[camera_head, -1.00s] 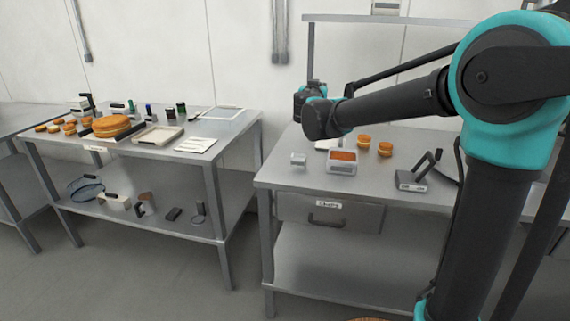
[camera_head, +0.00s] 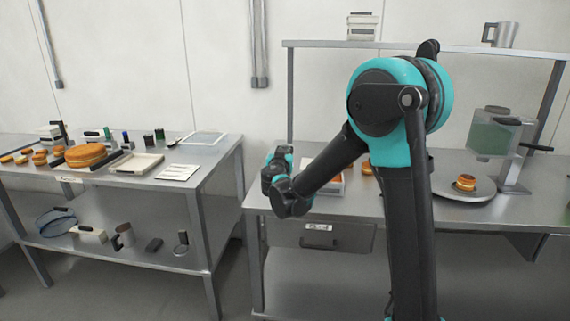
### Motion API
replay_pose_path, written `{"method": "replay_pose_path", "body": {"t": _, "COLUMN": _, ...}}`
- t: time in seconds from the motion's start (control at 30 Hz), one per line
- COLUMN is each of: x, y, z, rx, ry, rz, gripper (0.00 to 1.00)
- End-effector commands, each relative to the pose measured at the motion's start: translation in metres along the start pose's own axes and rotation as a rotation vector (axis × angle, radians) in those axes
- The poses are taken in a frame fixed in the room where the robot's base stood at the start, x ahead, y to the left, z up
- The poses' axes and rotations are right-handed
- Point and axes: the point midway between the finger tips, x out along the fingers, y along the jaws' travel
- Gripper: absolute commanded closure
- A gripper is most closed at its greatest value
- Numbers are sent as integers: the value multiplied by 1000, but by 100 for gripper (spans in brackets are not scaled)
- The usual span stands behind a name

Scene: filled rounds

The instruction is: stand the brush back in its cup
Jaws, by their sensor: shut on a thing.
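My arm reaches out over the left front of the right table, and its wrist end shows in the head view. My gripper's fingers are hidden behind the wrist, so what is between them does not show. I cannot make out the brush. A grey metal jug (camera_head: 501,35) stands on the high shelf at the right. I cannot tell whether either is the brush's cup.
The left table holds a large round cake (camera_head: 86,154), a shallow tray (camera_head: 137,164), a paper sheet (camera_head: 179,172) and several small bottles. On the right table, my arm partly covers a pale container (camera_head: 337,187). A dispenser (camera_head: 495,135) stands beside a round plate (camera_head: 452,190).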

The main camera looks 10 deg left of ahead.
Motion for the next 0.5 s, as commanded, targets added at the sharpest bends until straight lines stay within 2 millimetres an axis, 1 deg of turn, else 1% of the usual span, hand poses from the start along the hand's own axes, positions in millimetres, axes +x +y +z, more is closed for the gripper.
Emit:
{"method": "replay_pose_path", "body": {"t": 0.03, "x": 0, "y": 0, "z": 6, "rx": 0, "ry": 0, "rz": 0, "gripper": 100}}
{"method": "replay_pose_path", "body": {"t": 0.17, "x": 0, "y": 0, "z": 14, "rx": 0, "ry": 0, "rz": 0, "gripper": 100}}
{"method": "replay_pose_path", "body": {"t": 0.23, "x": 0, "y": 0, "z": 21, "rx": 0, "ry": 0, "rz": 0, "gripper": 100}}
{"method": "replay_pose_path", "body": {"t": 0.4, "x": 0, "y": 0, "z": 44, "rx": 0, "ry": 0, "rz": 0, "gripper": 100}}
{"method": "replay_pose_path", "body": {"t": 0.5, "x": 0, "y": 0, "z": 50, "rx": 0, "ry": 0, "rz": 0, "gripper": 100}}
